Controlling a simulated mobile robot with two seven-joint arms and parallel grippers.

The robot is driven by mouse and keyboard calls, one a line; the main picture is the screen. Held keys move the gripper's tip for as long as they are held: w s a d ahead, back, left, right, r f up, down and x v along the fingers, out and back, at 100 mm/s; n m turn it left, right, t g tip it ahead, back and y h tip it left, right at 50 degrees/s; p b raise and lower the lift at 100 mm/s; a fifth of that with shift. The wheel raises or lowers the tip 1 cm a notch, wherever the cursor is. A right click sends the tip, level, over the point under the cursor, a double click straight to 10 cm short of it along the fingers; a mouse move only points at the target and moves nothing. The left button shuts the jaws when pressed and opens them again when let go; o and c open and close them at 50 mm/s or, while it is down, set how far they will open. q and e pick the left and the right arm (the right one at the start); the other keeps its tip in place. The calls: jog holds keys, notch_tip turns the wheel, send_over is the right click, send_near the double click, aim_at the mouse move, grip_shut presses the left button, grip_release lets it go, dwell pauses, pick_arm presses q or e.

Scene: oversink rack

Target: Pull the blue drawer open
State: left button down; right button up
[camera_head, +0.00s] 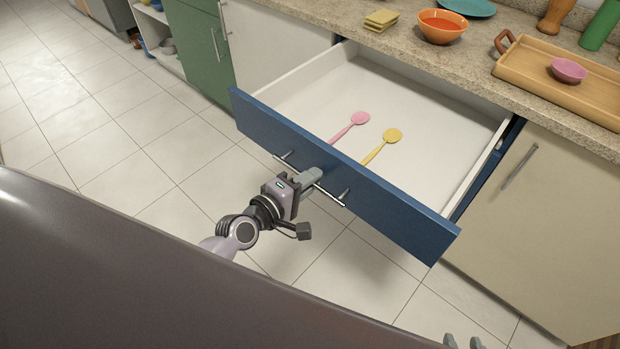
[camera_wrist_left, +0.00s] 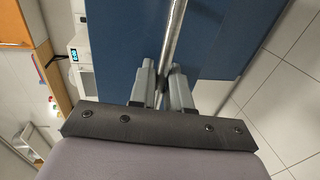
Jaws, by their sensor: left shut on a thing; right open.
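The blue drawer (camera_head: 385,210) stands well out from the counter, its white inside in view. A pink spoon (camera_head: 349,126) and a yellow spoon (camera_head: 382,146) lie in it. My left gripper (camera_head: 310,178) is at the drawer's front, shut on the metal bar handle (camera_head: 327,194). In the left wrist view the gripper's fingers (camera_wrist_left: 164,88) close around the handle (camera_wrist_left: 174,38) in front of the blue panel (camera_wrist_left: 120,40). My right gripper (camera_head: 462,342) shows only as fingertips at the bottom edge, apart from each other and away from the drawer.
The granite counter above holds an orange bowl (camera_head: 442,26), yellow sponges (camera_head: 381,19), a blue plate (camera_head: 468,6) and a wooden tray (camera_head: 520,72) with a pink bowl (camera_head: 568,70). A beige cabinet door (camera_head: 545,210) is right of the drawer. The tiled floor (camera_head: 120,150) at left is clear.

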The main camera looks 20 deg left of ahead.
pick_arm(q)
jog(key=c, duration=1.3)
grip_release()
jog(key=shift+s, duration=0.1)
jog(key=v, duration=0.7)
jog(key=s+f+m+g+y+p, duration=0.2)
jog(key=s+f+m, duration=0.5)
jog(key=s+m, duration=0.5)
jog(key=m+g+y, duration=0.1)
jog(key=m+g, duration=0.1)
jog(key=m, duration=0.2)
jog(key=shift+a+f+p, duration=0.15)
jog(key=shift+f+p, duration=0.15)
jog(key=shift+f, duration=0.05)
